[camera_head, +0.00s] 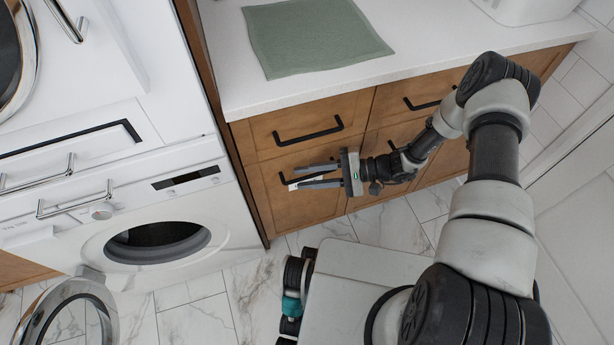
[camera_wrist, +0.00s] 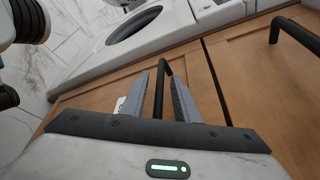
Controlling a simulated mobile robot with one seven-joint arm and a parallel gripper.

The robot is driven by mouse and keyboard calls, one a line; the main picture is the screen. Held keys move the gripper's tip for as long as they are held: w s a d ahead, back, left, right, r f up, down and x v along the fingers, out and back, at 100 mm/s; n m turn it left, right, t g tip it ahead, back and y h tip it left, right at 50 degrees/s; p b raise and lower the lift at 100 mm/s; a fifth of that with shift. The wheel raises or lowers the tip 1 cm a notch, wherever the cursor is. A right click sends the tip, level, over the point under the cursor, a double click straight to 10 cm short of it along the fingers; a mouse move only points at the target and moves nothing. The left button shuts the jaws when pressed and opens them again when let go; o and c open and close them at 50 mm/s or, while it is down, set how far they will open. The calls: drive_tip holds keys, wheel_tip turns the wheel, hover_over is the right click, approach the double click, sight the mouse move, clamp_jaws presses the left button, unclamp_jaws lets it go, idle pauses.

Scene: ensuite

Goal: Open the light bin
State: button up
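The lower wooden front (camera_head: 270,205) left of centre in the cabinet has a black bar handle (camera_head: 283,178), partly hidden behind my gripper. A small white label shows beside the handle (camera_wrist: 119,105) in the wrist view; its text is unreadable. My gripper (camera_head: 300,177) is at this handle with its two grey fingers apart. In the wrist view, the handle bar (camera_wrist: 160,88) stands between the open fingers (camera_wrist: 160,95), with a visible gap on each side. The front looks closed, flush with the cabinet.
An upper drawer with a black handle (camera_head: 308,133) sits just above. Another drawer handle (camera_head: 425,103) is to the right. A white washing machine (camera_head: 190,240) stands left, its round door (camera_head: 103,310) swung open. A green cloth (camera_head: 315,40) lies on the white counter (camera_head: 235,85). Marble floor (camera_head: 200,325) is below.

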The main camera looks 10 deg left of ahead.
drive_tip(key=shift+a, duration=0.1)
clamp_jaws()
